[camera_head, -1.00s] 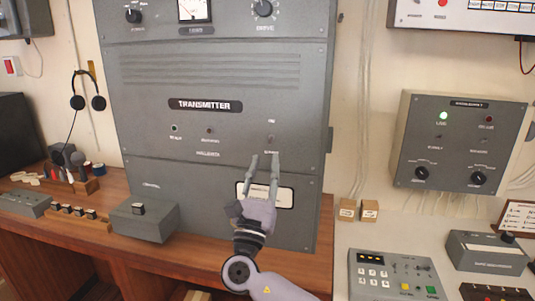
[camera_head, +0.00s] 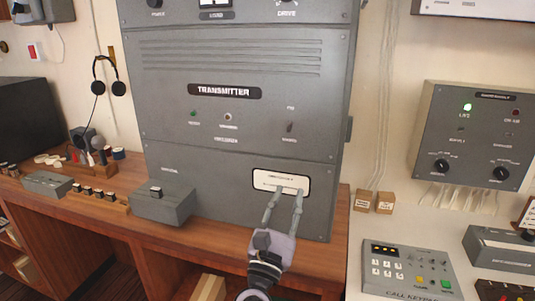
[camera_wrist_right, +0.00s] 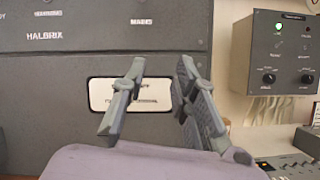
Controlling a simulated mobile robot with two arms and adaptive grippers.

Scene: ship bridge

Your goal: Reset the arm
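My right gripper (camera_head: 287,192) is in front of the lower part of the grey transmitter cabinet (camera_head: 240,135), over the white label plate (camera_head: 265,181). Its two fingers are apart with nothing between them. In the right wrist view my right gripper (camera_wrist_right: 158,80) also shows open and empty, with the label plate (camera_wrist_right: 110,95) behind the fingers. A small switch (camera_head: 289,127) on the transmitter panel lies above the gripper, apart from it. I cannot tell whether the fingertips touch the cabinet. My left gripper is not in view.
A grey box with a button (camera_head: 162,203) stands on the wooden desk (camera_head: 250,230) left of the gripper. A control box (camera_head: 475,135) hangs on the right wall.

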